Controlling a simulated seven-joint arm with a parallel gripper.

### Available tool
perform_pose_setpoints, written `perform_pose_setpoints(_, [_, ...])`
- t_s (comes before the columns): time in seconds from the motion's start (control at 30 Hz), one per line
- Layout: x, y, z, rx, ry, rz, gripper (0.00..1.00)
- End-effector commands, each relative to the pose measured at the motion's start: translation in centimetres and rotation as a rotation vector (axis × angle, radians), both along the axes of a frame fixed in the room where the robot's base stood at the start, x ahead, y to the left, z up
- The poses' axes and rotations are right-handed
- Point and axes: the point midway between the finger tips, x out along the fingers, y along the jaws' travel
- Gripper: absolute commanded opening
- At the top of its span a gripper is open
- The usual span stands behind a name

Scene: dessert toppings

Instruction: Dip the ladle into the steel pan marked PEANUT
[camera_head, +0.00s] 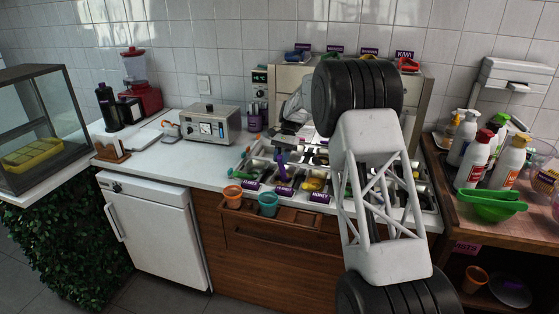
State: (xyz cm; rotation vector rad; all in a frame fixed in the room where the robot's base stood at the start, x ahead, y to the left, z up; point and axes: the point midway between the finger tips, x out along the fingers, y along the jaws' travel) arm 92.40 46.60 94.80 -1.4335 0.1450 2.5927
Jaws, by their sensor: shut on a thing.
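My gripper (284,146) is over the row of steel topping pans at the back of the counter, left of my large arm link. It is shut on a purple ladle (282,162), which hangs down over the front pans near the middle purple label (284,191). The ladle's lower end is too small to tell whether it is inside a pan or above it. The label on the right reads HONEY (320,198). The other front labels are too small to read surely, so I cannot tell which pan is marked PEANUT.
An orange cup (233,196) and a teal cup (268,204) stand in a wooden front rack. A steel appliance (209,124) stands left of the pans. Bottles and a green bowl (490,205) are on the right counter. The counter's left part has free room.

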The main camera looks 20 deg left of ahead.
Motion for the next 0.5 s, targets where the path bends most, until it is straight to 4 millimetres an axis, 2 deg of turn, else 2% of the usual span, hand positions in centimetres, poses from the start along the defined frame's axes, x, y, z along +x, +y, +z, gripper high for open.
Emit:
perform_pose_setpoints(0.17, [0.9,-0.2,0.0,0.000,0.000,0.000,0.01])
perform_pose_setpoints(0.5, [-0.2,0.0,-0.6,-0.020,-0.104,0.000,0.01])
